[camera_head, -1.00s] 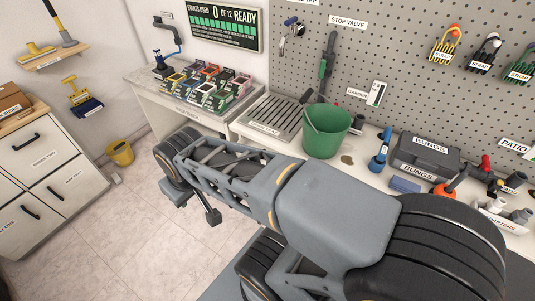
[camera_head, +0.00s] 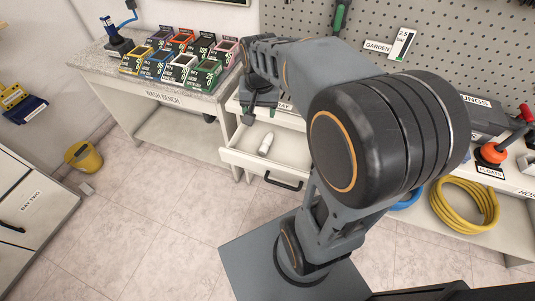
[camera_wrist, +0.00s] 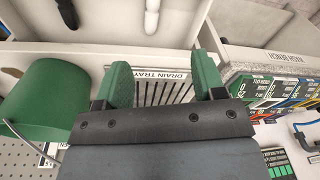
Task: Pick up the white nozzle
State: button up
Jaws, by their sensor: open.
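The white nozzle (camera_head: 266,143) lies in an open drawer (camera_head: 235,157) under the bench, left of my arm in the head view. It also shows at the top of the wrist view (camera_wrist: 151,15), cut off by the picture edge. My gripper (camera_wrist: 160,78) is open and empty, its green fingers apart above the slatted drain tray (camera_wrist: 160,92). The nozzle lies beyond the fingers, not between them. In the head view my arm hides part of the drawer and most of the tray.
A dark piece (camera_wrist: 67,13) lies beside the nozzle in the drawer. A green bucket (camera_wrist: 45,105) stands close beside my gripper. Several boxed kits (camera_head: 180,60) stand on the wash bench. A yellow hose coil (camera_head: 464,205) sits on the right. Open floor lies left of the drawer.

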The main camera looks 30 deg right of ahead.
jog(key=w+d+f+m+g+b, duration=0.1)
jog(key=w+d+f+m+b, duration=0.3)
jog(key=f, duration=0.6)
jog(key=b, duration=0.3)
send_over(266, 141)
notch_tip(266, 141, down, 8)
jog(key=shift+s, duration=0.1)
jog(key=shift+f+b, duration=1.1)
jog(key=shift+f, duration=1.95)
jog(key=shift+c, duration=0.4)
jog(key=c, duration=0.9)
